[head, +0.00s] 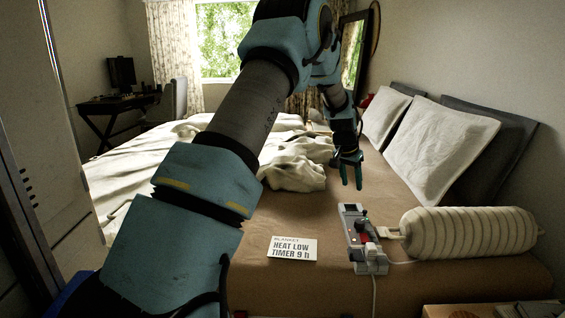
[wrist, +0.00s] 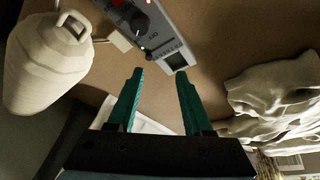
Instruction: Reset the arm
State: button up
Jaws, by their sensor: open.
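My gripper (head: 351,174) hangs above the brown bed surface in the head view, fingers pointing down and empty. In the wrist view its two teal fingers (wrist: 157,95) stand apart, with the control box beyond their tips. The grey blanket control box (head: 353,226) lies on the bed below and nearer than my gripper in the head view. It also shows in the wrist view (wrist: 176,40), with a red part, a dark knob (wrist: 133,20) and a small green light. My gripper is apart from it. A white card (head: 292,249) reads "BLANKET HEAT LOW TIMER 9 h".
A rolled cream blanket (head: 468,232) lies right of the control box, joined by a plug and cord. Pillows (head: 441,137) lean at the right. Rumpled white bedding (head: 294,172) covers the left of the bed. A desk (head: 110,108) stands at the far left. The brown surface around the card is clear.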

jog(key=s+a+r+n+y+p, duration=0.1)
jog(key=s+a+r, duration=0.15)
jog(key=a, duration=0.35)
jog(key=s+a+r+n+p, duration=0.1)
jog(key=a+r+p, duration=0.1)
jog(key=a+r, duration=0.25)
jog(key=s+a+r+n+y+p, duration=0.1)
jog(key=s+a+r+n+p, duration=0.2)
jog(key=s+a, duration=0.9)
jog(key=s+a+r+n+g+y+p, duration=0.1)
jog(key=s+a+r+n+p, duration=0.2)
jog(key=s+a, duration=0.9)
jog(key=shift+r+p, duration=0.35)
jog(key=shift+r, duration=0.05)
jog(key=shift+w+a, duration=0.1)
